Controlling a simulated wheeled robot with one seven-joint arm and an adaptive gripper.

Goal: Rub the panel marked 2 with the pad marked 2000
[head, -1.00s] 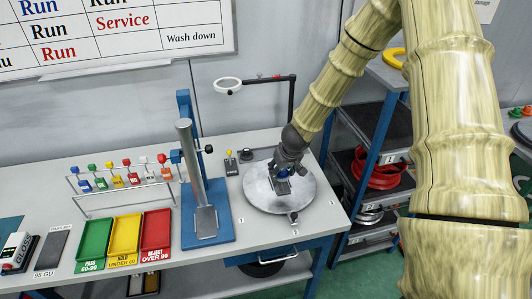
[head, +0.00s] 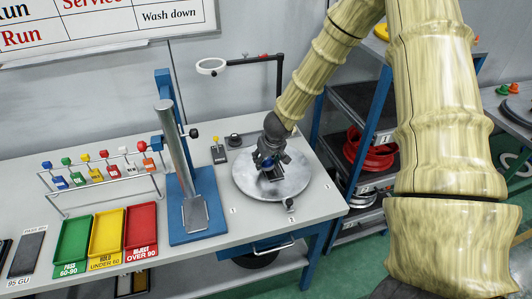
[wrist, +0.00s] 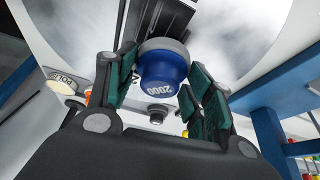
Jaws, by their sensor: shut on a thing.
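My gripper (head: 268,163) is over the round grey turntable (head: 250,191) on the bench. In the wrist view its green-padded fingers are closed around the blue pad marked 2000 (wrist: 163,75), which has a grey rim at its far end. A small dark panel (wrist: 143,18) shows beyond the pad, against the pale round surface. I cannot read a number on it, and my gripper mostly hides it in the head view. I cannot tell whether the pad touches it.
A blue stand with a grey post (head: 178,150) is left of the turntable. A lamp ring on an arm (head: 211,66) is behind it. Green (head: 74,243), yellow (head: 107,236) and red trays (head: 141,228) and a rack of coloured pieces (head: 105,180) are farther left. A shelf with red rings (head: 368,153) is right.

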